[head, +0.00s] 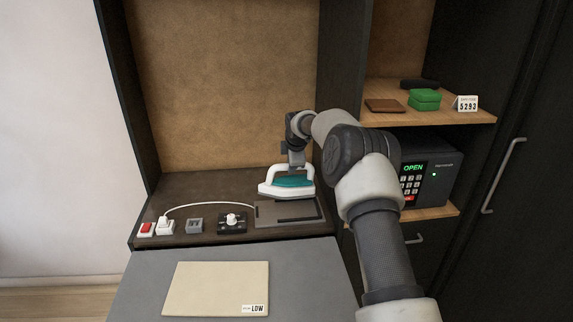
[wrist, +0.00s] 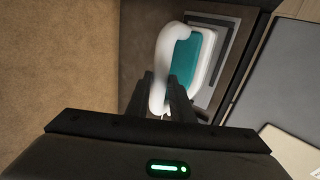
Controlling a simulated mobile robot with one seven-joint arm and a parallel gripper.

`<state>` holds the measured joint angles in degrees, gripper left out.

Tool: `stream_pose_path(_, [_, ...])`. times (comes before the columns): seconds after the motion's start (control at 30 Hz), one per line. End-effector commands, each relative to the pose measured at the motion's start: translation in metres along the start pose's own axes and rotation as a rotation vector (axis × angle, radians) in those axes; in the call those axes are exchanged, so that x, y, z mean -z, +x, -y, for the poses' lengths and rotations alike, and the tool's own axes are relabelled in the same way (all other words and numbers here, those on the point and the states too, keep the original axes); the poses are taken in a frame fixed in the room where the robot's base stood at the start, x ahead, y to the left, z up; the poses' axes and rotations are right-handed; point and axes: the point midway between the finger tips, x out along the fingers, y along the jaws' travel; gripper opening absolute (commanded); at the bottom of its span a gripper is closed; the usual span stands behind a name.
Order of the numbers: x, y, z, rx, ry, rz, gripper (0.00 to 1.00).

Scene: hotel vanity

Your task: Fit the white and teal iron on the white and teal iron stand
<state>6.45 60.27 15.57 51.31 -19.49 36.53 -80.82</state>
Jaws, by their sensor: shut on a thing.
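The white and teal iron (head: 291,182) is in my gripper (head: 297,164) at the back right of the vanity top. In the wrist view, my gripper's fingers (wrist: 160,90) are shut on the iron's white handle (wrist: 168,48), with its teal body (wrist: 187,58) beside it. A flat grey stand (head: 268,214) with a raised dark edge lies below and in front of the iron in the head view. It also shows in the wrist view (wrist: 236,50), partly hidden by the iron. The stand looks grey, not white and teal. I cannot tell whether the iron touches it.
A white cord runs from the iron to a plug (head: 165,226) by a red switch (head: 146,229). A grey block (head: 195,225) and a dial box (head: 232,222) stand left of the stand. A beige board (head: 215,287) lies in front. A safe (head: 432,180) is at right.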

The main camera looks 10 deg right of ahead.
Motion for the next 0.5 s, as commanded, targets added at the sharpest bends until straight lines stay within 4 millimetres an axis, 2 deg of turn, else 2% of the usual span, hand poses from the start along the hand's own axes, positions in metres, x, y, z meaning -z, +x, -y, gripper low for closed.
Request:
stream_pose_path(0.03, [-0.002, -0.002, -0.005, -0.009, 0.003, 0.003, 0.0])
stream_pose_path(0.17, [-0.004, 0.001, -0.006, -0.008, 0.006, 0.008, 0.0])
stream_pose_path(0.5, [-0.004, 0.013, 0.002, -0.008, 0.006, 0.009, 0.0])
